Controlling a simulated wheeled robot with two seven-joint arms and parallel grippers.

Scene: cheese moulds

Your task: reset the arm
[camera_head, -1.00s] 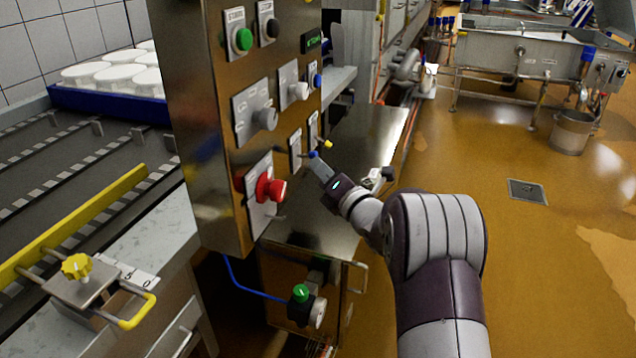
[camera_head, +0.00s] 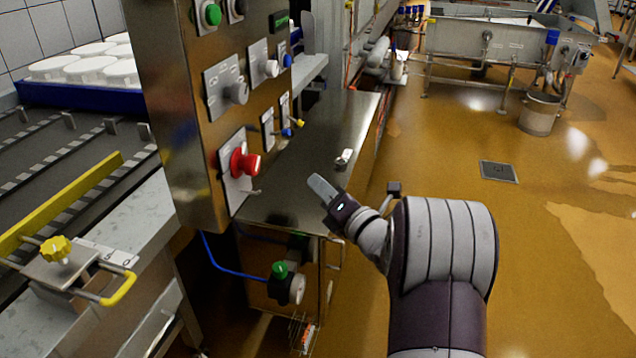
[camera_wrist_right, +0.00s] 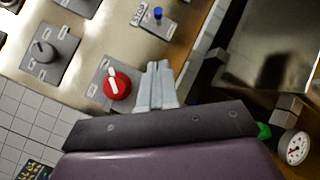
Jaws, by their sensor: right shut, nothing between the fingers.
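My right gripper (camera_head: 320,188) is shut and empty. In the head view it is in front of the steel cabinet top, to the right of the control panel (camera_head: 182,150) and apart from it. Its closed fingers also show in the right wrist view (camera_wrist_right: 158,84), where they appear beside the red knob (camera_wrist_right: 116,84). The same red knob (camera_head: 245,163) sits low on the panel in the head view. My left gripper is not in view.
A steel cabinet (camera_head: 300,165) stands behind the panel. A green-topped valve with a gauge (camera_head: 285,284) is below. A conveyor with a yellow rail (camera_head: 65,200) and a blue tray (camera_head: 75,97) of white moulds are left. Open floor (camera_head: 545,260) lies right, with a bucket (camera_head: 538,112).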

